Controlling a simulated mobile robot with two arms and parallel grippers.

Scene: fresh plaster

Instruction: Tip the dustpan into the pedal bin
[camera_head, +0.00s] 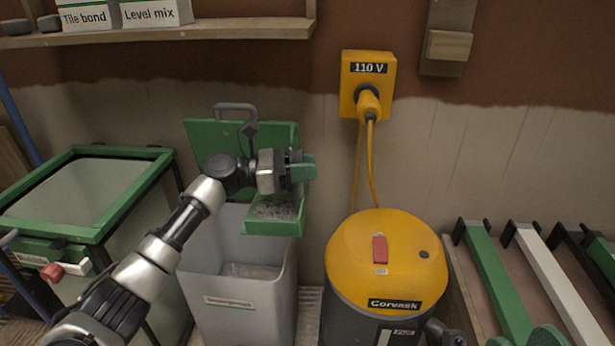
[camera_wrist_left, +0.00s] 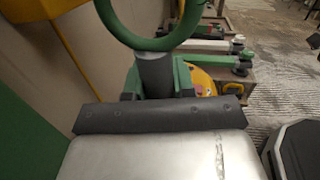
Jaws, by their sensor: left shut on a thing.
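My left gripper (camera_head: 292,166) is shut on the handle of the green dustpan (camera_head: 272,228). Grey debris (camera_head: 272,210) lies on the pan. The pan hangs over the right part of the mouth of the grey pedal bin (camera_head: 243,306), whose green lid (camera_head: 205,135) stands open against the wall. Some grey waste (camera_head: 250,270) shows inside the bin. In the left wrist view, a green ring (camera_wrist_left: 191,12), seemingly the handle's end, shows beyond my left gripper (camera_wrist_left: 156,76); the pan's tray is hidden there. My right gripper is not in view.
A yellow-topped vacuum (camera_head: 385,260) stands close right of the bin, below a yellow 110 V box (camera_head: 368,80) with a hanging cable. A green-framed container (camera_head: 90,190) stands left. A wooden shelf (camera_head: 230,32) is above; green and white bars (camera_head: 555,270) lie right.

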